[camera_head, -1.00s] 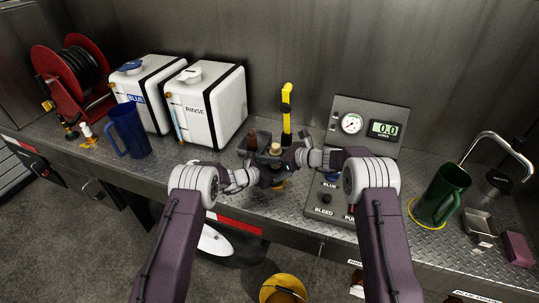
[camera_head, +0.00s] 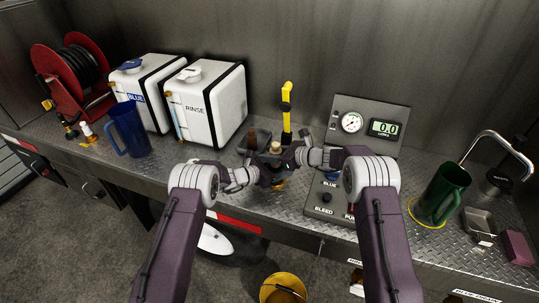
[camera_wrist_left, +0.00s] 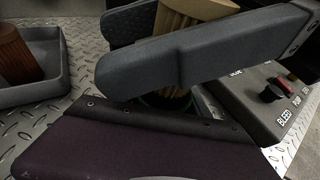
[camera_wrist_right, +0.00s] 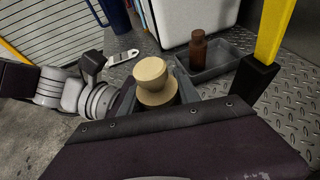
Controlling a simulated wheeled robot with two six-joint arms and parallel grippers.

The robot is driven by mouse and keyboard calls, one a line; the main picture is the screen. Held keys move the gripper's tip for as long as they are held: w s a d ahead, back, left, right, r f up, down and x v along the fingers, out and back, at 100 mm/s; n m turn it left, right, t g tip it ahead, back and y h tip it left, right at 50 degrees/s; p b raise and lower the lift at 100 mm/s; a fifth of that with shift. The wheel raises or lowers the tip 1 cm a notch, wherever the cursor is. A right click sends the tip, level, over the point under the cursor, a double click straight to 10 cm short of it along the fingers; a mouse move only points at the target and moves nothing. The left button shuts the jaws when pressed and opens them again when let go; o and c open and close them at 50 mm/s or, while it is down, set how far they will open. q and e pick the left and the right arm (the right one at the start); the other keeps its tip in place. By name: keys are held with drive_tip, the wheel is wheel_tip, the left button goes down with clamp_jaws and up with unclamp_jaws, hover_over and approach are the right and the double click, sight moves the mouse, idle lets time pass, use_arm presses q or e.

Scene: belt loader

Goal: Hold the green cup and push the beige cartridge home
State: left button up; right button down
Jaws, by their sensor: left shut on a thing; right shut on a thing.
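The beige cartridge (camera_wrist_right: 152,72) has a round top above a wider collar. Its ribbed side shows in the left wrist view (camera_wrist_left: 183,18), and its top in the head view (camera_head: 274,147). My right gripper (camera_head: 289,157) is shut on it, with a finger on each side. A sliver of the green cup (camera_wrist_left: 160,101) shows directly below the cartridge, mostly hidden by fingers. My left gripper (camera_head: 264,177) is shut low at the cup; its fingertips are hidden. How deep the cartridge sits in the cup cannot be told.
A grey tray (camera_wrist_right: 222,62) with a brown cartridge (camera_wrist_right: 197,50) is close by. A yellow-topped post (camera_head: 287,105) stands behind. The control box (camera_head: 322,210) is right of the grippers. A green jug (camera_head: 440,195) stands far right; white tanks (camera_head: 212,105) are back left.

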drive_tip(key=c, duration=0.8)
unclamp_jaws()
drive_tip(key=v, duration=1.2)
